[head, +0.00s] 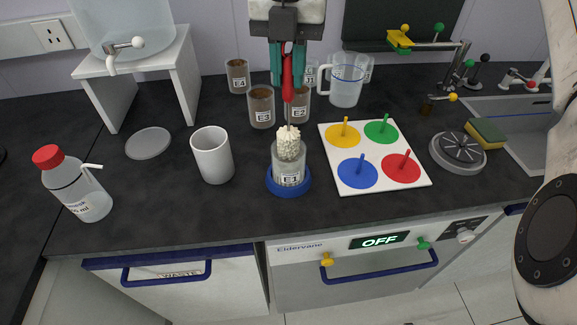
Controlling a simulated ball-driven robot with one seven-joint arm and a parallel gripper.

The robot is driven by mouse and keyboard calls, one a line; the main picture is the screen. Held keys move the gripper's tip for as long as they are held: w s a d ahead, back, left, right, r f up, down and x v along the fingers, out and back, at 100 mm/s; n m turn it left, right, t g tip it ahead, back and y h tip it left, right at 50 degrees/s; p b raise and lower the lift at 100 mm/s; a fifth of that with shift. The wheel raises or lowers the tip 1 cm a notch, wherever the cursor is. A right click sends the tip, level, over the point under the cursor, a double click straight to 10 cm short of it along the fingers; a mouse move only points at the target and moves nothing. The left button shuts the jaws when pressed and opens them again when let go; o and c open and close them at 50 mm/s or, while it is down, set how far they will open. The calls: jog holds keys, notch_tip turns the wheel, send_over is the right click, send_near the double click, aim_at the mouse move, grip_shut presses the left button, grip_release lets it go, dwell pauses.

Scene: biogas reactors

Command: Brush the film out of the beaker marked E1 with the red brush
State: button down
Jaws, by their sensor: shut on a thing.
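My gripper (288,72) hangs above the counter, shut on the red handle of the brush (287,88). The brush points down, and its pale, knobbly bristle head (288,138) is at the mouth of a glass beaker (289,172), partly inside it. That beaker stands upright in a blue ring holder (288,187). Its label is too small to read surely. Its glass looks greyish and fairly clear; I cannot tell how much film is inside. Behind stand brown-coated beakers: one at left (238,76), one nearer (261,106), and one partly hidden behind the brush (298,106).
A white cup (212,155) and a grey disc (148,143) are left of the beaker, with a red-capped bottle (74,184) farther left. A white board with coloured knobbed discs (373,155) lies close right. A clear jug (345,85) stands behind; the sink (510,125) is far right.

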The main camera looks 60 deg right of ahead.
jog(key=shift+r+p, duration=1.3)
jog(key=shift+r, duration=1.3)
